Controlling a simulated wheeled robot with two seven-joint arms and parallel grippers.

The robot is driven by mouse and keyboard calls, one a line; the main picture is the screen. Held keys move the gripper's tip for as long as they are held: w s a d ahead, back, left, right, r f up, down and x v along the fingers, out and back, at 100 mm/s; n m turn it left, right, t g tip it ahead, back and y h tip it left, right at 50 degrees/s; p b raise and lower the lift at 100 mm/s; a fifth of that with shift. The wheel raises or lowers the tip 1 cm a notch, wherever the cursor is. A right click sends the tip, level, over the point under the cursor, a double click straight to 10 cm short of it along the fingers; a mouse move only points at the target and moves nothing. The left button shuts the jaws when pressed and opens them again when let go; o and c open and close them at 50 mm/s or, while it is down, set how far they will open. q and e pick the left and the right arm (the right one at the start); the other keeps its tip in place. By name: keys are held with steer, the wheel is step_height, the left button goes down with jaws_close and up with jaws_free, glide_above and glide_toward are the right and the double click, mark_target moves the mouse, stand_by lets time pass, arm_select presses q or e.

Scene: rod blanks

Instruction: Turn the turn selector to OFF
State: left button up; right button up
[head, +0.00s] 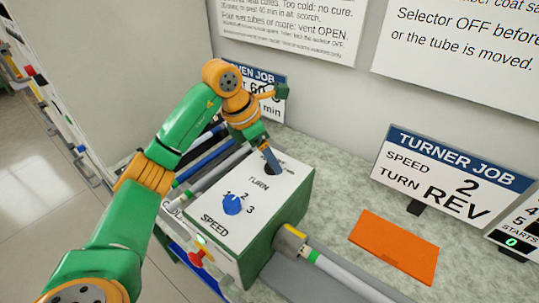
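The turner is a green box with a white top panel (222,217). Its TURN selector (270,169) is a dark knob at the far end of the panel. My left gripper (269,160) is pointed down at this selector, with its fingertips at or just over it. The gripper and wrist cover most of the selector and its labels, so I cannot read its setting or tell whether the fingers are closed on it. The blue SPEED knob (232,205) is nearer, with marks 1, 2 and 3 around it. My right gripper is not in view.
A TURNER JOB card (448,180) reads SPEED 2, TURN REV. An orange plate (394,246) lies on the counter to the right. A pale tube (345,275) extends from the turner's right side. A red knob (197,257) is at its front. Wall signs hang behind.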

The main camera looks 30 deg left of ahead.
arm_select(q)
steer(key=shift+w+f, duration=0.1)
steer(key=shift+f, duration=0.25)
jaws_close()
steer(key=shift+r+m+h+p, duration=0.25)
steer(key=shift+m+h+p, duration=0.15)
steer(key=shift+m+p, duration=0.75)
steer(key=m+p, duration=0.1)
steer(key=m, duration=0.1)
steer(key=m+g+p, duration=0.1)
steer(key=shift+w+m+g+h, duration=0.2)
steer(key=shift+m+g+h, duration=0.1)
steer(key=shift+m, duration=0.05)
steer(key=m+g+p, duration=0.1)
steer(key=m, duration=0.1)
steer(key=shift+m, duration=0.3)
steer(key=shift+w+f+m+g+p, duration=0.15)
steer(key=shift+m+g+p, duration=0.35)
steer(key=shift+m, duration=1.2)
